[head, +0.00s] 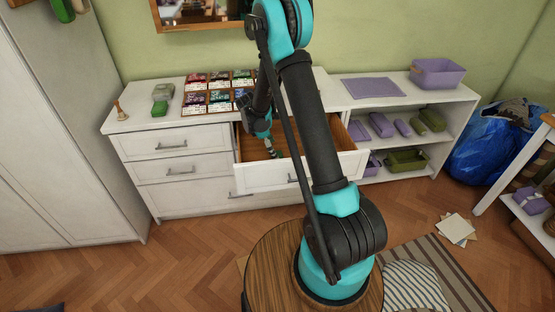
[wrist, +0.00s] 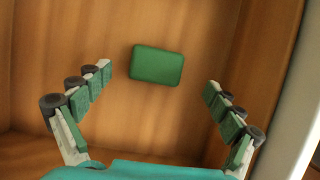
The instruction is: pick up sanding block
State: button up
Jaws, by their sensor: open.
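A small green block with rounded corners, which looks like the sanding block (wrist: 157,64), lies on the wooden floor of an open drawer in the wrist view. My gripper (wrist: 159,80) is open and empty, with its padded fingers spread to the left and right of the block and apart from it. In the head view my gripper (head: 272,150) reaches down into the open drawer (head: 262,176) of the white dresser. The block cannot be made out in the head view.
The drawer's pale front wall (wrist: 300,110) is close on the right in the wrist view. On the dresser top (head: 140,118) are a green item (head: 161,97), a small bell-like object (head: 121,111) and rows of cards (head: 207,92).

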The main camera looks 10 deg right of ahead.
jog(key=shift+w+x, duration=0.1)
jog(key=shift+x, duration=1.25)
jog(key=shift+w+x, duration=0.15)
jog(key=shift+x, duration=1.15)
jog(key=shift+c, duration=0.6)
jog(key=c, duration=1.3)
jog(key=shift+r, duration=0.1)
notch_tip(320, 180, up, 20)
jog(key=shift+f, duration=0.1)
